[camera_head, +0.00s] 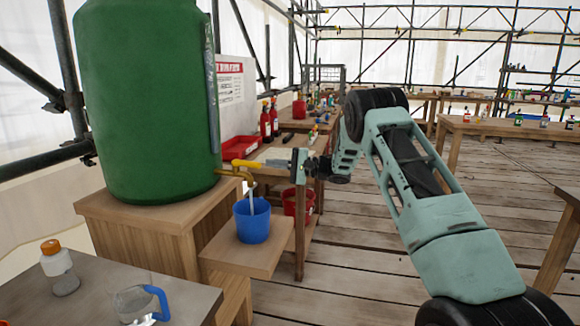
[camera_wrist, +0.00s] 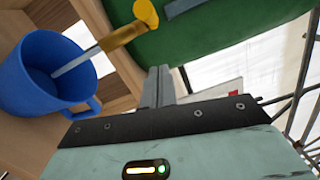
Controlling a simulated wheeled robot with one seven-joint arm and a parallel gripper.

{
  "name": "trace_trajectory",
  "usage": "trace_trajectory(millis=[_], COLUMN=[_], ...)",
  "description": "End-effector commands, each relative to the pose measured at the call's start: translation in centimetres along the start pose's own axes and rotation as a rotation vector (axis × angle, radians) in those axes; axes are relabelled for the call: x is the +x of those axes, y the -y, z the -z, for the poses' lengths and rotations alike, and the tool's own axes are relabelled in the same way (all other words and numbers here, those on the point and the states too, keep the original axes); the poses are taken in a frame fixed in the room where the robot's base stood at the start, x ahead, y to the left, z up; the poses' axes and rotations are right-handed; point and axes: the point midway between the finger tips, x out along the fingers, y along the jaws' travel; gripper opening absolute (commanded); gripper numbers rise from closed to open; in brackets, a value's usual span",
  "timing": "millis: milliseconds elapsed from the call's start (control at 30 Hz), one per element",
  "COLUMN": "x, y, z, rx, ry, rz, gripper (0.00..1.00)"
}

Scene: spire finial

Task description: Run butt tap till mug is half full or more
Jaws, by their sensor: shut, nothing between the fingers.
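The green butt (camera_head: 145,100) stands on a wooden stand. Its brass tap (camera_head: 235,173) has a yellow lever (camera_head: 246,163); the tap also shows in the wrist view (camera_wrist: 120,36). A thin pale stream runs from the spout into the blue mug (camera_head: 252,225), which stands upright on a lower wooden shelf. In the wrist view, the stream enters the mug (camera_wrist: 35,75) and its handle faces my gripper. The water level inside cannot be made out. My gripper (camera_head: 272,163) is shut and empty, just right of the lever. Its fingers (camera_wrist: 158,85) show together in the wrist view.
A near table (camera_head: 95,285) holds an orange-capped bottle (camera_head: 60,270) and a clear jug with a blue handle (camera_head: 135,302). A red bucket (camera_head: 298,203) is behind the shelf. A bench with a red tray (camera_head: 240,147) and red bottles is beyond. The plank floor (camera_head: 350,265) is open to the right.

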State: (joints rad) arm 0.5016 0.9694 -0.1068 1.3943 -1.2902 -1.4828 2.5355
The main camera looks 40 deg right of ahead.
Motion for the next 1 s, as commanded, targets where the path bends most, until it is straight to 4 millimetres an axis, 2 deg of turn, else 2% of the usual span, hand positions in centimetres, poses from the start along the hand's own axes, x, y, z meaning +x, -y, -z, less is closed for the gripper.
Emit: trace_trajectory(millis=[67, 200, 400, 1000], x=[1.7, 1.8, 2.1, 2.8], y=[-0.1, 0.1, 0.0, 0.0], z=[-0.1, -2.2, -3.7, -4.5], rx=[0.0, 0.001, 0.0, 0.0], ry=[0.003, 0.0, -0.001, -0.018], rz=[0.0, 0.0, 0.0, 0.004], gripper=[0.0, 0.0, 0.0, 0.0])
